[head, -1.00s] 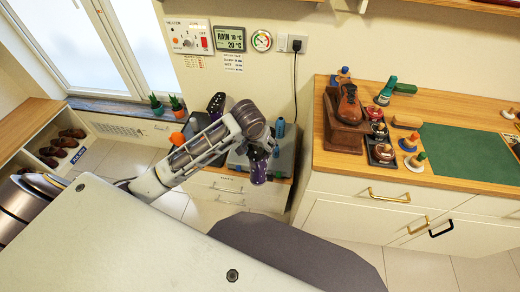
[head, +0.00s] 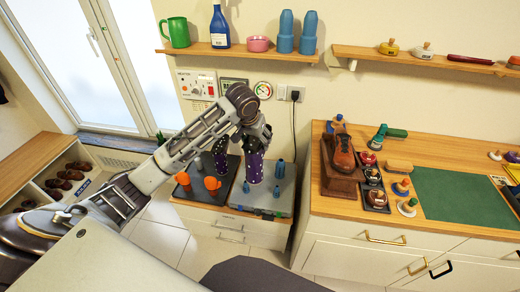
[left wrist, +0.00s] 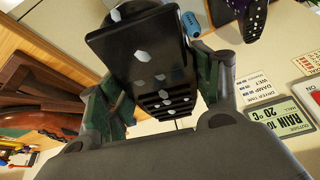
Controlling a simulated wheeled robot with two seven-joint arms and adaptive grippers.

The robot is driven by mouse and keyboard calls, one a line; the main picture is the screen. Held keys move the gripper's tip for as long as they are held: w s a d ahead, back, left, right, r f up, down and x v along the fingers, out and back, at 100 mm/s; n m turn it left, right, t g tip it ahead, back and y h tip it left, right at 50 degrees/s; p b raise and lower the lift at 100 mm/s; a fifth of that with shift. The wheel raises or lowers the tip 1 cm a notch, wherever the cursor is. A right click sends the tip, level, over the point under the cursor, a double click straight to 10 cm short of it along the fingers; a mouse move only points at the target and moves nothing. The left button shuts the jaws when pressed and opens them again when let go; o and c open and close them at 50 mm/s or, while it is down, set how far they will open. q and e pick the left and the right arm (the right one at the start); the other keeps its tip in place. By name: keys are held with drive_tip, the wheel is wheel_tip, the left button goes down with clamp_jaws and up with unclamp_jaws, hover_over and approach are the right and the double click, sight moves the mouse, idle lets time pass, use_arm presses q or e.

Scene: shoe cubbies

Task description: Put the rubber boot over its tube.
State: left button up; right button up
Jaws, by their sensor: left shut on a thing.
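My left gripper (head: 252,146) is shut on a purple rubber boot with white dots (head: 255,168). The boot hangs with its shaft down above the grey right half of the dryer (head: 268,200). In the left wrist view its black sole (left wrist: 150,50) faces the camera between the fingers. A blue tube (head: 279,170) stands just right of the boot, apart from it in the picture. A matching purple boot (head: 220,155) stands on the dark left half; what is under it is hidden. The boot's opening is not clearly visible. My right gripper is out of view.
Orange pegs (head: 212,184) stand at the dryer's left. Small blue pegs (head: 246,187) stand near the held boot. A wall shelf (head: 240,52) with mug, bottle and cups hangs above. The counter at right holds a brown shoe (head: 342,152) and polishing tools.

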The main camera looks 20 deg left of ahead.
use_arm(q)
drive_tip(key=w+a+r+p, duration=0.4)
drive_tip(key=a+r+p, duration=0.1)
drive_tip(key=a, duration=0.4)
wheel_tip(320, 180, down, 9)
drive_tip(key=w+a+m+h, duration=0.1)
drive_tip(key=a+m, duration=0.1)
drive_tip(key=shift+w+a+r+m+p, duration=0.15)
drive_tip(key=shift+w+a+m+p, duration=0.05)
drive_tip(key=shift+w+m+p, duration=0.2)
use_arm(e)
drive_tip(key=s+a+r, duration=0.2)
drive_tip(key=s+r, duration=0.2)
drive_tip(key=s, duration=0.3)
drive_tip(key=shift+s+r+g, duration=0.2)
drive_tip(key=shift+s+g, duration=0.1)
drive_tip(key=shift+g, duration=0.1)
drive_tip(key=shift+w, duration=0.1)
